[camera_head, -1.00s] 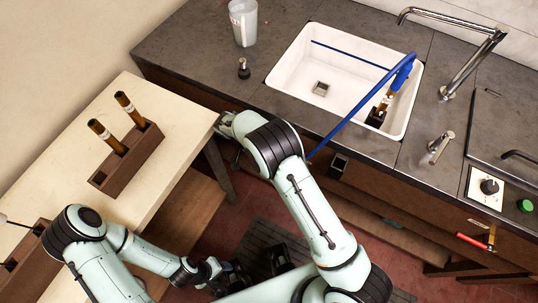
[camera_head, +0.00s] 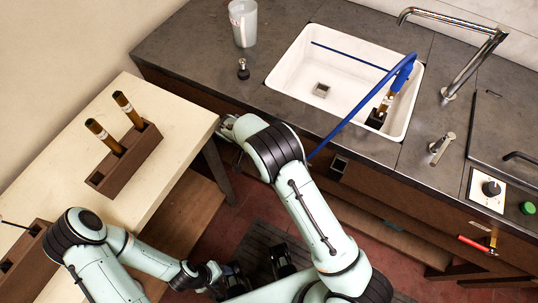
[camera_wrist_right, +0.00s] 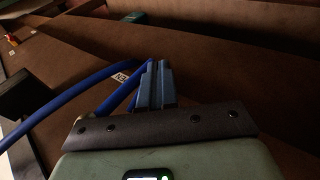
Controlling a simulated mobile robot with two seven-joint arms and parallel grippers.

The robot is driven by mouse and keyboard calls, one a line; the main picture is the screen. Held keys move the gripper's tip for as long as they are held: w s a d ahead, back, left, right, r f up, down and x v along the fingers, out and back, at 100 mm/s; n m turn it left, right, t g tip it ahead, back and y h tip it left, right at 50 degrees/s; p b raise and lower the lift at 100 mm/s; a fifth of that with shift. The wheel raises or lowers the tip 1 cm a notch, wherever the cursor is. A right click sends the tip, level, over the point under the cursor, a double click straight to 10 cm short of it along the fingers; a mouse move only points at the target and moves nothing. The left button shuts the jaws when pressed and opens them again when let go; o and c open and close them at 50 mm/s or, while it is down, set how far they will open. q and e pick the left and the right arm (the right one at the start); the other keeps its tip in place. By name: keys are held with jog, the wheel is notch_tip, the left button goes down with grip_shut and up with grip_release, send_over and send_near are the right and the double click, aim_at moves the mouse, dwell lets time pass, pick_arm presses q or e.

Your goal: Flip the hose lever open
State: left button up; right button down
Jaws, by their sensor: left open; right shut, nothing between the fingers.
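The red hose lever (camera_head: 474,243) lies about level on a brass valve (camera_head: 493,240) at the cabinet front, at the right of the head view. A small red patch (camera_wrist_right: 10,38) at the far upper left of the right wrist view may be the same lever. My right gripper (camera_wrist_right: 155,66) is shut and empty, pointing at the brown cabinet front beside the blue hose, well away from the lever. In the head view my right arm hides its fingers. My left gripper (camera_head: 240,277) is open and empty, low over the floor.
The blue hose (camera_head: 345,117) runs from the white sink (camera_head: 290,75) over the counter edge and down. A wooden block (camera_head: 128,162) with brass tubes stands on the pale table (camera_head: 185,125). A knob plate (camera_head: 486,190) sits above the valve. Floor before the lever looks clear.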

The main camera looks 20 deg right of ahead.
jog(key=v, duration=1.3)
jog(key=shift+p, duration=0.4)
jog(key=shift+a, duration=0.1)
